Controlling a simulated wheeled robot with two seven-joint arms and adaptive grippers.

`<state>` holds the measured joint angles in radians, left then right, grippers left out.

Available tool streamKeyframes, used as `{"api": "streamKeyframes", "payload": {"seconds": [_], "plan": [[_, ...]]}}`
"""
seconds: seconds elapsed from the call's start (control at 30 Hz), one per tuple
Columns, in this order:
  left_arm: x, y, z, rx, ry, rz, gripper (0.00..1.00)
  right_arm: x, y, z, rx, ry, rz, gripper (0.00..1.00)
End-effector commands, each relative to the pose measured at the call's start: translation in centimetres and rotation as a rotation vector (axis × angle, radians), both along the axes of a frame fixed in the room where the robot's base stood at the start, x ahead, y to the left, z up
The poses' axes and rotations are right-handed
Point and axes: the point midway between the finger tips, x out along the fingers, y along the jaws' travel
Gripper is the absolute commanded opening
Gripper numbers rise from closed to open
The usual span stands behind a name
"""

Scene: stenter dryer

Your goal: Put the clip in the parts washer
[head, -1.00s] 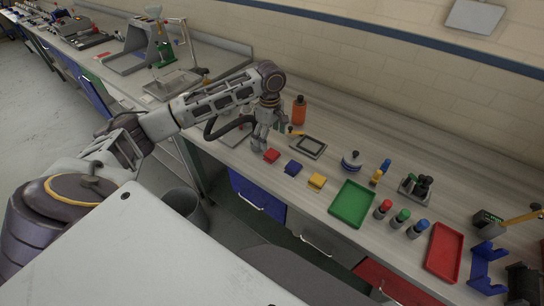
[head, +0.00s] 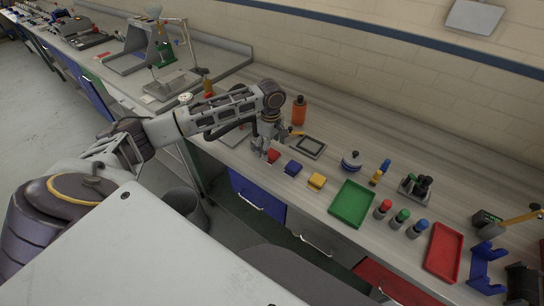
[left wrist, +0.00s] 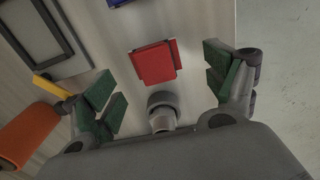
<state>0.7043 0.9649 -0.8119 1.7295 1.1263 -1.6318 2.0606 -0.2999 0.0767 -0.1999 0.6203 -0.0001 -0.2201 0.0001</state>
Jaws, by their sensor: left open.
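A small red block-like piece (head: 273,155), which may be the clip, lies on the bench; it looks like two stacked plates in the left wrist view (left wrist: 153,62). My left gripper (head: 265,152) is just above and beside it, pointing down. In the left wrist view its green-padded fingers (left wrist: 163,86) are wide apart and empty, with the red piece between and slightly beyond them. Similar blue (head: 293,168) and yellow (head: 316,181) pieces lie to the right. I cannot tell for sure which thing is the parts washer. My right gripper is not in view.
An orange bottle (head: 299,111) and a dark-framed plate (head: 309,147) stand close behind the gripper. A green tray (head: 352,204), several coloured-top cylinders and a red tray (head: 444,252) are to the right. A grey walled unit (head: 137,49) stands at back left.

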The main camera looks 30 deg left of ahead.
Motion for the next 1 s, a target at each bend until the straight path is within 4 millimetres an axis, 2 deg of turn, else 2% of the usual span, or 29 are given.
{"api": "streamKeyframes", "payload": {"seconds": [0.23,0.4,0.9,1.0], "plan": [[0.5,-0.2,-2.7,0.001,0.001,0.000,0.86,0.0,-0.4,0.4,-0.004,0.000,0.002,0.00],[0.5,-0.2,-3.9,0.001,-0.001,-0.001,0.86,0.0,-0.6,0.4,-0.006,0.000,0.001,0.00],[0.5,-0.2,-4.1,0.001,-0.001,-0.001,0.86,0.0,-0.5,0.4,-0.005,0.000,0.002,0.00],[0.5,-0.2,-4.1,0.001,-0.001,-0.001,0.74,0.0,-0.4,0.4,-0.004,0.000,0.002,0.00]]}}
